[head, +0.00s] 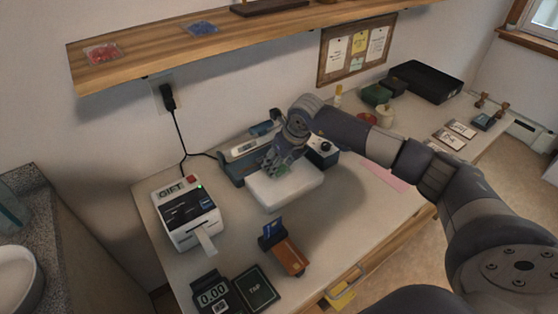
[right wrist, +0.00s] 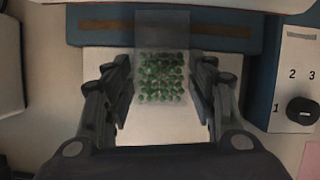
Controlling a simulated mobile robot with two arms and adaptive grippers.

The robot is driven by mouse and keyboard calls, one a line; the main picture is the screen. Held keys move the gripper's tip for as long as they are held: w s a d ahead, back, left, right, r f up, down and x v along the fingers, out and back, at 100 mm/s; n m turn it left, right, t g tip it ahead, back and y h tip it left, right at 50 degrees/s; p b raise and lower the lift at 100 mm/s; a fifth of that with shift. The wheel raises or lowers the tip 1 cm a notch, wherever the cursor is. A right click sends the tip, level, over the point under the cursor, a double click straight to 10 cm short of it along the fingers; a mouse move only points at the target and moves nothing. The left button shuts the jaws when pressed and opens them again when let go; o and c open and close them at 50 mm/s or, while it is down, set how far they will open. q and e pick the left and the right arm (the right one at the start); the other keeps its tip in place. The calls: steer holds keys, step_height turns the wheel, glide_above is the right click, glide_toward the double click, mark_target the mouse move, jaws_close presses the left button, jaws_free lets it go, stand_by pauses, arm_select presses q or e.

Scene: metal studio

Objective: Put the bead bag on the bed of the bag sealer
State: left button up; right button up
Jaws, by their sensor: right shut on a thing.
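The bead bag (right wrist: 162,84) is a clear pouch of green beads between the fingers of my right gripper (right wrist: 164,72) in the right wrist view. In the head view, my right gripper (head: 281,163) is over the bag sealer (head: 235,172), and the green beads (head: 282,170) show just below it. The sealer is blue with a white bed (head: 291,196) in front and a dial (right wrist: 303,111) at its right. The bag's beaded part is over the bed and its clear end reaches over the blue body. I cannot tell whether the bag touches the bed. My left gripper is out of view.
A label printer (head: 187,212) stands left of the sealer. A wooden shelf (head: 230,45) above holds red (head: 103,53) and blue (head: 200,28) bags. The bench right of the bed is mostly clear.

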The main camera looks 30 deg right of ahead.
steer(key=o, duration=0.9)
steer(key=shift+o, duration=0.2)
steer(key=shift+r, duration=0.15)
steer(key=b+v, duration=0.1)
steer(key=v, duration=1)
steer(key=shift+s+r, duration=0.25)
steer(key=shift+r, duration=0.1)
steer(key=shift+s+d+f, duration=0.1)
steer(key=shift+d, duration=0.05)
